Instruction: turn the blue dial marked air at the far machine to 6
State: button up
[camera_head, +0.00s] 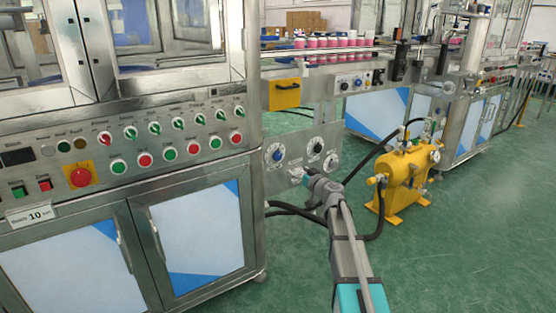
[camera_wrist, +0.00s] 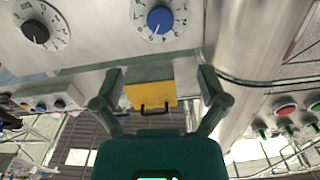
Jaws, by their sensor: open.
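A blue dial (camera_head: 278,156) with a white numbered scale sits on a grey metal panel at the right end of the large near cabinet. The blue dial also shows at the top of the wrist view (camera_wrist: 160,18); its label and exact setting are not readable. A black dial (camera_head: 317,148) sits beside it, and shows at the upper left of the wrist view (camera_wrist: 35,32). My gripper (camera_head: 300,174) is just below and in front of the dials. In the wrist view its fingers (camera_wrist: 163,76) are spread apart, with nothing held between them, clear of the blue dial.
A yellow drawer front (camera_head: 284,94) with a black handle is above the dial panel. A yellow pump (camera_head: 406,172) with black hoses stands right of my arm. The near cabinet (camera_head: 110,150) carries several switches. Green floor (camera_head: 480,220) is open at the right.

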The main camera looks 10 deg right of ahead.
aim_at(278, 157)
jog(key=shift+w, duration=0.15)
jog(key=x, duration=1.3)
jog(key=shift+w+a, duration=0.2)
jog(key=c, duration=1.2)
jog(key=shift+o, duration=0.2)
jog(key=shift+m, duration=3.5)
